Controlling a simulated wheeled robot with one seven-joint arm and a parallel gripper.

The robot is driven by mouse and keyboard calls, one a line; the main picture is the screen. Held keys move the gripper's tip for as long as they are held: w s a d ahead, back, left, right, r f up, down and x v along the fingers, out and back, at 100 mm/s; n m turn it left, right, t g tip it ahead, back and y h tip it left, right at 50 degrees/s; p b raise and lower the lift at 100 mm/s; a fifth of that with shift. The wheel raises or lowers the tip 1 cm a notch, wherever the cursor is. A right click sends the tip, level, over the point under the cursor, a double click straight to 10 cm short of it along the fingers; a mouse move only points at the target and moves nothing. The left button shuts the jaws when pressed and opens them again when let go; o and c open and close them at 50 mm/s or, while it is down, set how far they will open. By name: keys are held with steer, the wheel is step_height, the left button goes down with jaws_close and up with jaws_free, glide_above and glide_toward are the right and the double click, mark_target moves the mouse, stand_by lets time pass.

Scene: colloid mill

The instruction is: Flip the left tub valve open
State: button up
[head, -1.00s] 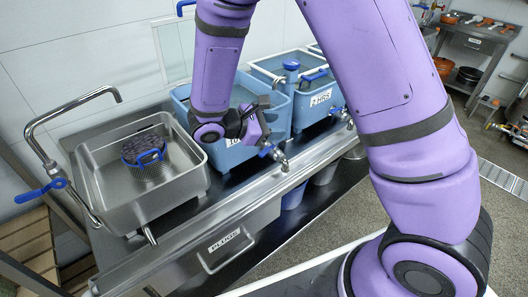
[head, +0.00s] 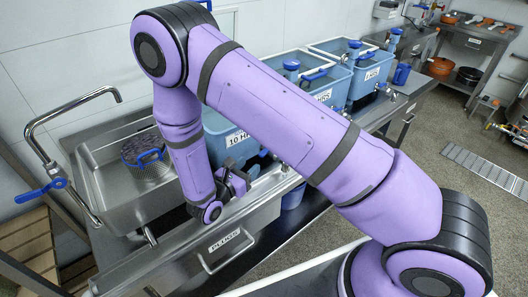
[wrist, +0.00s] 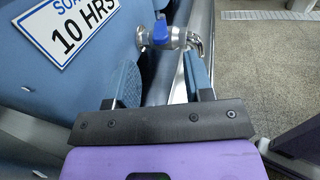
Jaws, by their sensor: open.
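The left tub (head: 222,125), blue with a white "10 HRS" sign (wrist: 75,32), stands on the steel counter, partly hidden by my arm in the head view. Its metal valve (wrist: 178,38) has a blue handle (wrist: 160,32) and a spout turned down. In the wrist view the valve lies just beyond my fingertips, roughly ahead of the space between them. My gripper (wrist: 162,75) is open and empty, its fingers apart from the handle. In the head view my gripper (head: 240,178) is low in front of the tub, and my arm hides much of the valve.
A steel sink (head: 130,195) with a dark, blue-handled basket (head: 143,150) and a tall tap is at left. More blue tubs (head: 328,85) with valves stand to the right. A drawer marked "PLUGS" (head: 225,245) is below the counter.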

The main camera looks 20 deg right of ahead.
mark_target(260, 155)
steer(key=x, duration=0.8)
steer(key=shift+w+d+r, duration=0.1)
steer(key=shift+w+d, duration=0.05)
steer(key=shift+d, duration=0.15)
jaws_close()
